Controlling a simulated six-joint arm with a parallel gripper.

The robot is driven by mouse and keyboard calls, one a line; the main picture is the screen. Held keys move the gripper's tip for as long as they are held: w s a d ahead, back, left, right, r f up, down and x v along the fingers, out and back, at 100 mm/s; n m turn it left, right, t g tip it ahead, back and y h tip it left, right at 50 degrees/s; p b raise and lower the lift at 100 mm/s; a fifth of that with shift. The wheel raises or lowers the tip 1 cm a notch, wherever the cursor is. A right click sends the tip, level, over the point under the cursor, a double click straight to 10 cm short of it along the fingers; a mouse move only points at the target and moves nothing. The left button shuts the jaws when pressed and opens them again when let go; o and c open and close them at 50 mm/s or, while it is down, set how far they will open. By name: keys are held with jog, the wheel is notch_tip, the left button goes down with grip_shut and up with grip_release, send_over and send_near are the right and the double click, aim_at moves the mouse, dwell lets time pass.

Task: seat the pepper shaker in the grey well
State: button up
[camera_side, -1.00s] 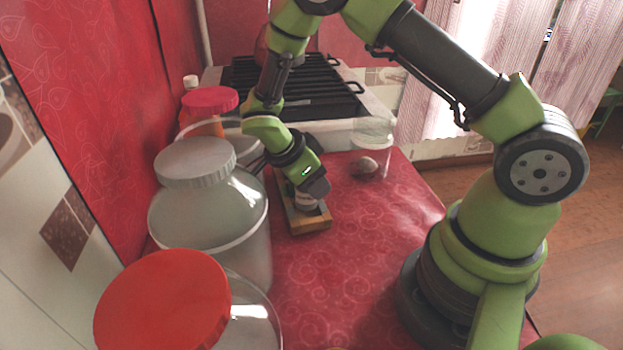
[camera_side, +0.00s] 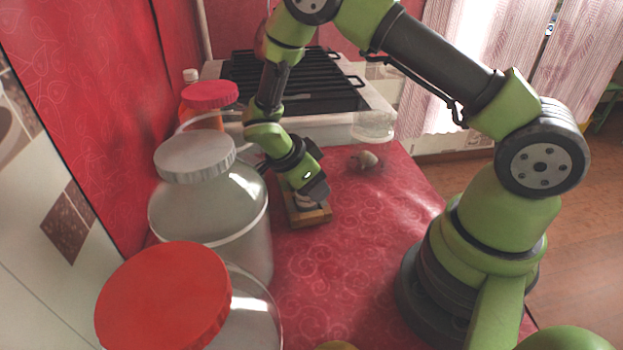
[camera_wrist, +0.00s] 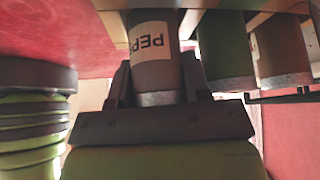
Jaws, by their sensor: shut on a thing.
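The pepper shaker (camera_wrist: 151,68) is dark brown with a pale label reading "PEP" and a grey cap. My gripper (camera_wrist: 155,85) is shut on its capped end in the wrist view. In the side view my gripper (camera_side: 311,192) points down at the wooden rack (camera_side: 312,219), with the shaker mostly hidden. In the wrist view the shaker stands beside a green shaker (camera_wrist: 226,50) and a brown one (camera_wrist: 281,50) at the rack. The grey well cannot be made out, and I cannot tell whether the shaker's lower end is inside it.
A large jar with a grey lid (camera_side: 195,156) stands close left of the rack. A jar with a red lid (camera_side: 163,298) is nearer the camera. A stove (camera_side: 295,80) is behind. A small roundish object (camera_side: 365,160) lies at back right. The red counter (camera_side: 350,260) is clear in front.

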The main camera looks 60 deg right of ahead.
jog(key=shift+f, duration=0.25)
jog(key=o, duration=1.1)
notch_tip(320, 180, up, 10)
